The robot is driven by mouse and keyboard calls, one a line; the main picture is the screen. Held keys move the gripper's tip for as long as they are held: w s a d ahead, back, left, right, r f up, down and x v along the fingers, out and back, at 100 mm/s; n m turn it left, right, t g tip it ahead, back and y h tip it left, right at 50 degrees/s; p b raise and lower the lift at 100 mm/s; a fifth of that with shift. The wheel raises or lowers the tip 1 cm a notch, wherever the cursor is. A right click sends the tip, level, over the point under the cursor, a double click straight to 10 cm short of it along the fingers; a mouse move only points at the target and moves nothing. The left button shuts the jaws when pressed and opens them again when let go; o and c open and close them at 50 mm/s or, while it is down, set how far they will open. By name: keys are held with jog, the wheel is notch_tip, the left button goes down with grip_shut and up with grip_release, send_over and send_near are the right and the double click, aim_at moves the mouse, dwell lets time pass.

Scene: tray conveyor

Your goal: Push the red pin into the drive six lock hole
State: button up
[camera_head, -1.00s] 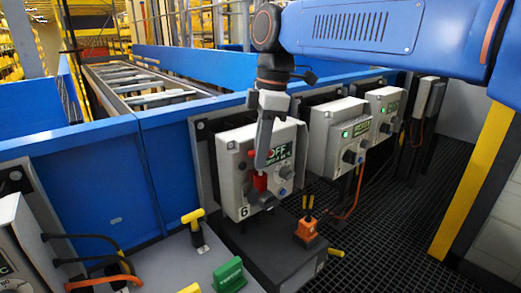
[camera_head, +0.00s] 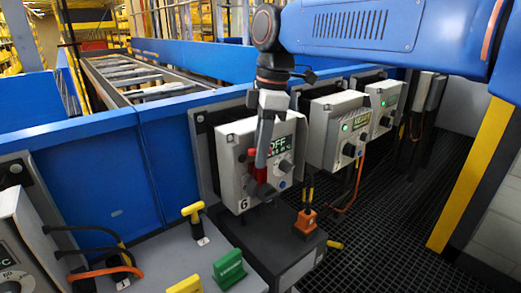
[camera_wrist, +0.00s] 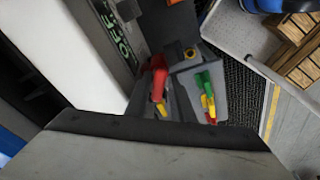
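The grey drive box marked 6 (camera_head: 230,174) has a dark display reading OFF and a dark knob on its front. The red pin (camera_head: 257,158) shows against the box front, partly hidden behind my gripper (camera_head: 262,170). My gripper points down at the front of this box, and its fingertips overlap the pin in the picture. In the wrist view a red part (camera_wrist: 158,78) shows beyond the grey gripper body, with yellow by its lower end. I cannot tell whether the fingers grip the pin, whether it is seated, or where the lock hole is.
Two more drive boxes (camera_head: 333,130) with green lights stand to the right. An orange plug (camera_head: 306,222) stands on the dark block below. A yellow T-handle (camera_head: 193,211) and a green handle (camera_head: 229,267) sit on the grey panel in front. Dark grating lies at right.

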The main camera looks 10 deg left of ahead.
jog(key=shift+w+r, duration=0.15)
notch_tip(320, 180, up, 17)
jog(key=d, duration=0.2)
jog(key=shift+w+d, duration=0.2)
jog(key=shift+w, duration=0.1)
